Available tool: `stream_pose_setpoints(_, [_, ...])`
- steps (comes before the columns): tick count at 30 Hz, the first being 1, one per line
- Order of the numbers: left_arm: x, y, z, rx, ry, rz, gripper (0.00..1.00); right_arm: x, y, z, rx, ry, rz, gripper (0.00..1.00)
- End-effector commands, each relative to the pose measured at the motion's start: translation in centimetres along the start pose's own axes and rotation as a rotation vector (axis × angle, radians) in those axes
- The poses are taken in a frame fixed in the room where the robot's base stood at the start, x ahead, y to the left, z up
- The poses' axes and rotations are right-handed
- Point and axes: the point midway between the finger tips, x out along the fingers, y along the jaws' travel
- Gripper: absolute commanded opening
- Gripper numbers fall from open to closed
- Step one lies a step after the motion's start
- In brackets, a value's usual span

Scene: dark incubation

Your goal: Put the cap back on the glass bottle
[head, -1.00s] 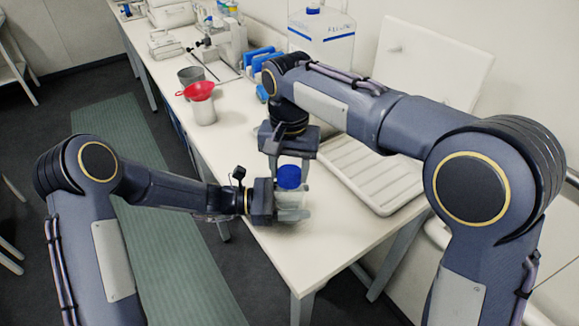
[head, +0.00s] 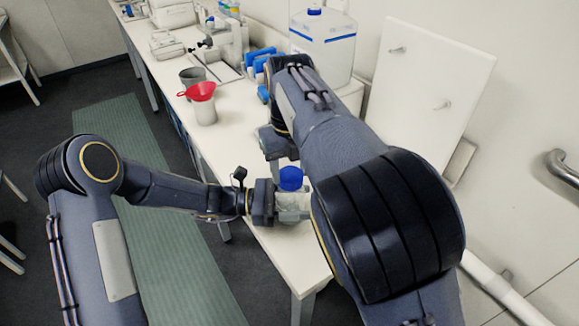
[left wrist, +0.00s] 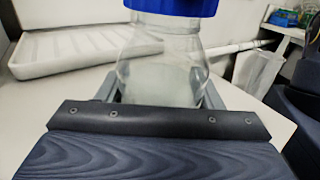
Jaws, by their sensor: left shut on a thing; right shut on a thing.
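The glass bottle (head: 291,203) stands upright at the front of the bench, clear with pale contents. My left gripper (head: 294,208) is shut around its body from the left. In the left wrist view the bottle (left wrist: 160,72) fills the middle, between the fingers. The blue cap (head: 290,179) sits on the bottle's neck and looks level. Its lower edge also shows in the left wrist view (left wrist: 172,5). My right gripper (head: 289,170) is above the bottle, pointing down and shut on the cap. My right arm hides part of its fingers.
A red funnel (head: 201,91) rests on a container (head: 204,111) farther back on the bench (head: 240,153), beside a grey cup (head: 192,76). A large clear carboy (head: 324,45) stands behind my right arm. A white ribbed tray (left wrist: 85,48) shows in the left wrist view.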

Motion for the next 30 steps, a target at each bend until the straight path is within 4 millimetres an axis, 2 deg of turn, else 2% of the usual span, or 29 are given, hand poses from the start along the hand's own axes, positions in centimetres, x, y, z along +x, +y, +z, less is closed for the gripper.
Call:
stream_pose_setpoints(4, [0.0, 0.0, 0.1, 0.002, -0.002, -0.001, 0.00, 0.0, 0.0, 0.0, 0.060, -0.006, -0.004, 0.26])
stream_pose_setpoints(13, [0.0, 0.0, 0.1, 0.000, -0.002, 0.000, 0.00, -0.1, 0.0, 0.0, 0.065, -0.010, -0.002, 0.26])
stream_pose_setpoints(14, [0.0, 0.0, 0.1, 0.000, -0.002, 0.000, 0.00, -0.1, 0.0, 0.0, 0.064, -0.010, -0.002, 0.50])
stream_pose_setpoints(18, [0.0, 0.0, 0.1, 0.000, -0.002, 0.000, 0.00, -0.2, 0.0, 0.0, 0.064, -0.010, -0.002, 0.68])
stream_pose_setpoints(26, [0.0, 0.0, 0.1, 0.001, -0.002, -0.001, 0.00, -0.2, 0.0, 0.0, 0.063, -0.009, -0.002, 0.69])
stream_pose_setpoints(30, [0.0, 0.0, 0.1, 0.001, -0.002, -0.001, 0.00, -1.4, 0.0, 0.1, 0.063, -0.013, -0.003, 0.69])
